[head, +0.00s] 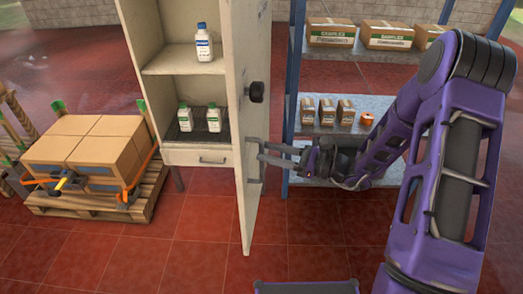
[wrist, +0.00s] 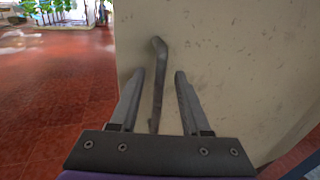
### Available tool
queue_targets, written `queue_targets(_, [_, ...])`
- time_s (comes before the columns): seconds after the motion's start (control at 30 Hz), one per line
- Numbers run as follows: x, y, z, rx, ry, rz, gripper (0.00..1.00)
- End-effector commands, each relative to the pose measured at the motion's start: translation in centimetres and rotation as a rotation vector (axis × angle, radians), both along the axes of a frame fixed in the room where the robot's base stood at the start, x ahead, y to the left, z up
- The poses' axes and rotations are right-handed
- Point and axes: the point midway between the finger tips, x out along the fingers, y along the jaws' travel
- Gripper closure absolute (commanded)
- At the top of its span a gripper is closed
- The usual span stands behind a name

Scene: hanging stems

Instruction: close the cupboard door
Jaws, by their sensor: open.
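The cupboard (head: 186,157) is cream-coloured and stands open, with its interior showing in the head view. Its door (head: 247,205) is swung out toward me and is seen nearly edge-on. A black knob (head: 256,92) and a grey bar handle (head: 254,160) are on the door. My gripper (head: 262,153) is at the door's right side, by the handle. In the wrist view the door (wrist: 230,60) fills much of the picture. There the open fingers (wrist: 158,80) lie either side of the handle (wrist: 157,70). I cannot tell whether they touch it.
White bottles (head: 204,42) stand on the cupboard's shelves, above a drawer (head: 198,158). A pallet (head: 95,205) with strapped cardboard boxes (head: 85,145) is at the left. A blue rack (head: 292,90) with cartons stands behind my arm. Red tiled floor is clear in front of the door.

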Motion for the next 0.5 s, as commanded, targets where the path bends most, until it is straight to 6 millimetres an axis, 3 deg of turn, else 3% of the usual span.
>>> queue_targets(0.2, [0.8, 2.2, 0.0, 0.000, -0.001, 0.002, 0.53])
queue_targets(0.5, [0.9, 2.5, 0.0, 0.000, 0.000, 0.000, 0.53])
